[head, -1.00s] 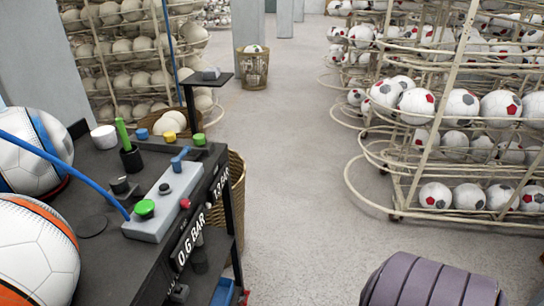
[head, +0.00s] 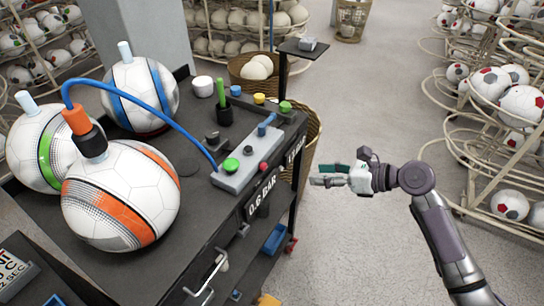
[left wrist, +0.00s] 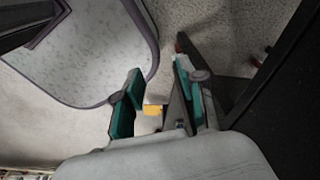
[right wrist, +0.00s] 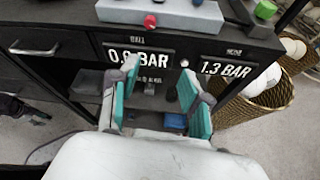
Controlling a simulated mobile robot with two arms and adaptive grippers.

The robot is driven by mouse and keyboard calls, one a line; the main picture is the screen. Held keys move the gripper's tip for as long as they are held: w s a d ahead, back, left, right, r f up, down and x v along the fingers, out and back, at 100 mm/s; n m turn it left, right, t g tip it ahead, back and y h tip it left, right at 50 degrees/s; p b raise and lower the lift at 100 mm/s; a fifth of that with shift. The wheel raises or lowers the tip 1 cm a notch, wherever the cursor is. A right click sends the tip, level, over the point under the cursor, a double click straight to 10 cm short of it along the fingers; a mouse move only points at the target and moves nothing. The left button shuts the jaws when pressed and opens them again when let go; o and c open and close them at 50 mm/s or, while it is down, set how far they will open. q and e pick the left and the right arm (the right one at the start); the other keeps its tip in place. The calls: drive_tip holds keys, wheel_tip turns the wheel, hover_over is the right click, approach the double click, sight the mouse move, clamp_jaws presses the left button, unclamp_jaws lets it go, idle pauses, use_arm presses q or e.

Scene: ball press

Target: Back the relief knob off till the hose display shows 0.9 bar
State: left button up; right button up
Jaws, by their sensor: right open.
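The hose display (right wrist: 226,69) reads 1.3 BAR in the right wrist view, on the bench's front edge. The ball display (head: 262,194) reads 0.6 BAR in the head view. I cannot tell which is the relief knob. My right gripper (head: 318,181) is open and empty, right of the bench; its fingers (right wrist: 158,72) face the bench front. My left gripper (left wrist: 155,95) is open and empty, low beside dark furniture.
A blue hose (head: 140,102) arches from the valve block to the fitting on an orange-striped ball (head: 120,195). More balls, a white cup (head: 203,87) and a green-handled tool (head: 222,95) stand on the bench. Wire ball racks (head: 490,110) stand right; the floor between is clear.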

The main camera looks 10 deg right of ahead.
wheel_tip(320, 180, up, 3)
drive_tip(key=p, duration=0.2)
approach(266, 166)
drive_tip(key=shift+y, duration=0.3)
drive_tip(key=x, duration=0.7)
drive_tip(key=shift+d+f, duration=0.15)
drive_tip(key=shift+d, duration=0.05)
drive_tip(key=shift+x, duration=0.8)
drive_tip(key=shift+c, duration=0.3)
clamp_jaws()
